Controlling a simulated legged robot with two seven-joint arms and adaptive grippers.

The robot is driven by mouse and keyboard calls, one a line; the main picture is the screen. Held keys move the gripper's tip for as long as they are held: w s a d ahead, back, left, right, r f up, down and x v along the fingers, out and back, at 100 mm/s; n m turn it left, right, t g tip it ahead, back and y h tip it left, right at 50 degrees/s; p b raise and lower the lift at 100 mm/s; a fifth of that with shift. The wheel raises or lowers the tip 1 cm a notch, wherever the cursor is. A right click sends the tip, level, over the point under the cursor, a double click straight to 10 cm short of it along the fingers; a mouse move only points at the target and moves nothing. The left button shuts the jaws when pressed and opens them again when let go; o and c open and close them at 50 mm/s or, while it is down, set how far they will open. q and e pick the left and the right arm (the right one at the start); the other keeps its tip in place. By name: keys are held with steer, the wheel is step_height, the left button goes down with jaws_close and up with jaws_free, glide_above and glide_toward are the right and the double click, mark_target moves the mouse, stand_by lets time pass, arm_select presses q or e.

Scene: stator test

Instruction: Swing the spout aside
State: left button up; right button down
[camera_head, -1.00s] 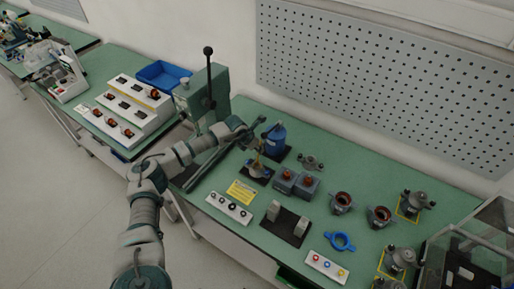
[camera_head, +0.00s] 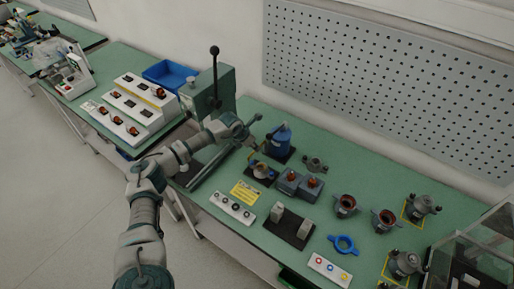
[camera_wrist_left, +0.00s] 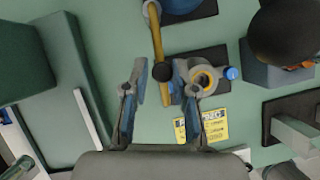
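My left gripper (camera_head: 252,127) is at the spout's free end. In the wrist view, my left gripper (camera_wrist_left: 165,88) is open, with the spout's end between its fingers, nearer the right one. Contact is unclear.
A green press (camera_head: 212,92) with a tall lever stands left of the gripper. A yellow label (camera_head: 244,193), grey blocks with red-brown tops (camera_head: 290,182) and a black plate with two blocks (camera_head: 290,226) lie nearby. A perforated panel (camera_head: 390,80) is behind.

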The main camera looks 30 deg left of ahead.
arm_select(q)
steer(key=w+a+b, duration=0.4)
steer(key=a, duration=0.1)
steer(key=shift+w, duration=0.2)
stand_by(0.6)
steer(key=shift+r, duration=0.1)
stand_by(0.5)
steer(key=shift+s, duration=0.1)
steer(key=shift+o, duration=1)
